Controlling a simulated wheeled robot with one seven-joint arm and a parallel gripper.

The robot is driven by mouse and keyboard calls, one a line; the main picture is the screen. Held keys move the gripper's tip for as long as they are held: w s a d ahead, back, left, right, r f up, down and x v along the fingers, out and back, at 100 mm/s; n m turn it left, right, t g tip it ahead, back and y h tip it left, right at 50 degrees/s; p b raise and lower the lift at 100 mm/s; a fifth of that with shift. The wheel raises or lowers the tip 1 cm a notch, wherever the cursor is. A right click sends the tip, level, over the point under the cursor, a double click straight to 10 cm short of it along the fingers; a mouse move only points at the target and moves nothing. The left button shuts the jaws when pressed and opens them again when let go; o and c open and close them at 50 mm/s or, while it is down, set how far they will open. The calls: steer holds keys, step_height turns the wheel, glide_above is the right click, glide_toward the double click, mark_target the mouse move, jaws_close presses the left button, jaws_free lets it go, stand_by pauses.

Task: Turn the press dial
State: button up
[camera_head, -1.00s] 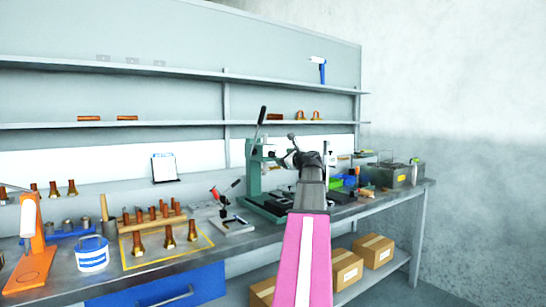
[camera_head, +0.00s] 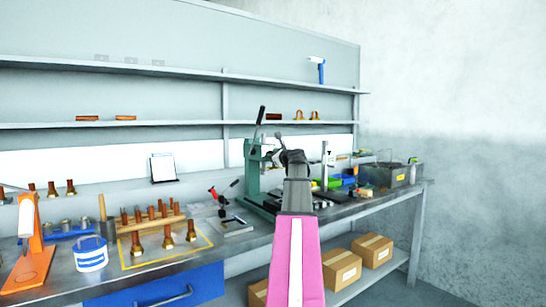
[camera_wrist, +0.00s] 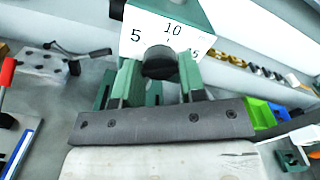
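The press (camera_head: 254,175) is a green upright frame with a dark lever, standing on the bench left of my arm in the head view. In the wrist view, its white scale face (camera_wrist: 165,35) shows 5, 10 and a partly covered 15. A dark round dial knob (camera_wrist: 160,62) sits below the 10. My gripper (camera_wrist: 159,70) is open, with one finger on each side of the knob. Small gaps seem to show beside the knob; contact is not clear. In the head view my own arm hides the fingers and the dial.
Copper-coloured parts (camera_head: 166,238) and a white-blue bucket (camera_head: 91,254) stand on the left of the bench. A red-handled clamp (camera_head: 222,205) is left of the press. Green and blue bins (camera_head: 340,181) and a grey box (camera_head: 401,174) lie to the right.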

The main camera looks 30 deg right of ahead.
steer(key=shift+c, duration=0.8)
steer(key=shift+n, duration=0.3)
steer(key=n, duration=1.1)
steer(key=shift+n, duration=0.3)
steer(key=o, duration=0.9)
steer(key=shift+o, duration=0.2)
steer(key=shift+s, duration=0.1)
